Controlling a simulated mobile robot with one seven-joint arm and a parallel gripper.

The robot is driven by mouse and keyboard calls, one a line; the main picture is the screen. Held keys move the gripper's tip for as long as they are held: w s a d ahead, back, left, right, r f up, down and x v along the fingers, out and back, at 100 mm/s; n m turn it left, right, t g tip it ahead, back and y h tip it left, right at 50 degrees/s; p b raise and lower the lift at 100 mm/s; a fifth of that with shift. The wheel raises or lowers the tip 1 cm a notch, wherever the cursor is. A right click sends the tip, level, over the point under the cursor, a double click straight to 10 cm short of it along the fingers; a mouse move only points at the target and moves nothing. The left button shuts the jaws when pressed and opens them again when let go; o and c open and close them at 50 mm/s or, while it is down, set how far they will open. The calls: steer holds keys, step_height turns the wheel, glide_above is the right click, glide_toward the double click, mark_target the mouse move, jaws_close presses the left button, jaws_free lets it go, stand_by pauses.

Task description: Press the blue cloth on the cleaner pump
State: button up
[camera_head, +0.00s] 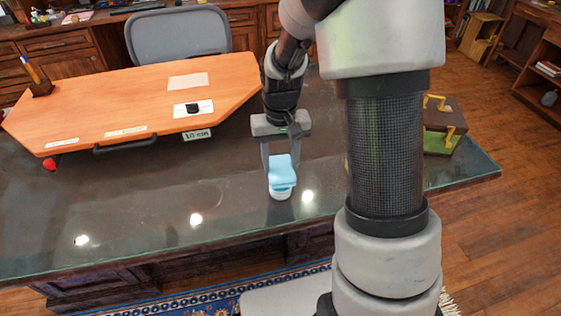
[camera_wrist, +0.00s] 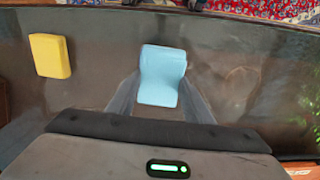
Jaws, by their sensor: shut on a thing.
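The light blue cloth (camera_head: 283,179) is between the fingers of my gripper (camera_head: 281,163), low over the dark desk top. In the wrist view the cloth (camera_wrist: 162,76) looks folded or draped, with a finger on each side. My gripper is shut on it. The wrist view does not show the pump.
A yellow block like a sponge (camera_wrist: 50,56) lies on the desk beside the cloth. An orange board (camera_head: 130,95) with papers covers the desk's left back. A dark box with yellow handles and a green base (camera_head: 442,124) stands at right. The front left glass top (camera_head: 140,200) is clear.

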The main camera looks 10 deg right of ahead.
mark_target(281, 166)
steer(key=shift+r, duration=0.1)
steer(key=shift+r+p, duration=2.75)
steer(key=shift+r, duration=0.7)
steer(key=shift+r, duration=0.1)
steer(key=shift+n, duration=0.4)
steer(key=r+p, duration=0.3)
steer(key=p, duration=0.1)
steer(key=s+r+p, duration=0.1)
steer(key=r+p, duration=0.1)
steer(key=p, duration=0.3)
steer(key=shift+s+r, duration=0.15)
steer(key=shift+r, duration=0.25)
